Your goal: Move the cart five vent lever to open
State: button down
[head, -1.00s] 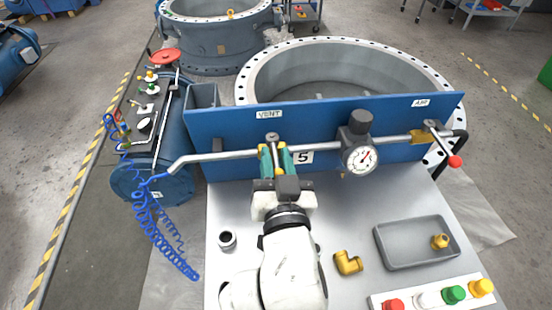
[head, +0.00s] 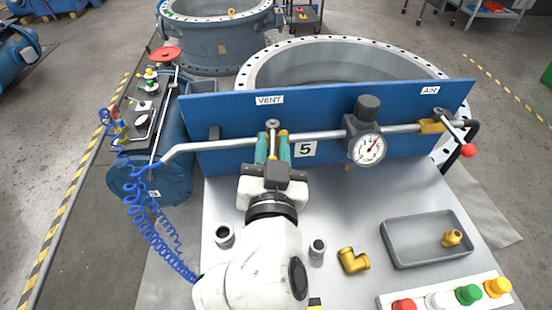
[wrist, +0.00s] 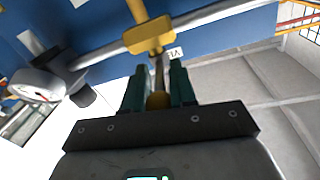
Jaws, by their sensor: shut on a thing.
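The vent lever is a thin metal lever, seen in the wrist view (wrist: 159,70) running from a yellow valve body (wrist: 148,35) down between my fingers. A yellowish knob (wrist: 158,100) shows at its end. In the head view the valve sits on the grey pipe below the VENT label (head: 270,100), left of the number 5 plate (head: 305,149). My gripper (head: 273,146) has teal fingers, one on each side of the lever, and is shut on it. The fingers and wrist hide most of the lever in the head view.
A pressure gauge (head: 367,148) stands on the pipe to the right. Beyond it is the AIR lever with a red knob (head: 468,151). A grey tray (head: 402,262), a brass elbow (head: 353,261), ring fittings and coloured buttons (head: 468,294) occupy the cart top.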

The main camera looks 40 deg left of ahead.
jog(key=m+h+b, duration=0.1)
jog(key=t+b, duration=0.1)
jog(key=b, duration=0.1)
jog(key=shift+s+a+m+t+h, duration=0.2)
jog(key=shift+a+m+t+h, duration=0.1)
jog(key=shift+a+m+h, duration=0.1)
jog(key=shift+d, duration=0.1)
jog(key=c, duration=1.2)
grip_release()
jog(key=b+v, duration=0.1)
jog(key=v, duration=0.9)
jog(key=shift+s+d, duration=0.25)
jog(key=shift+s, duration=0.1)
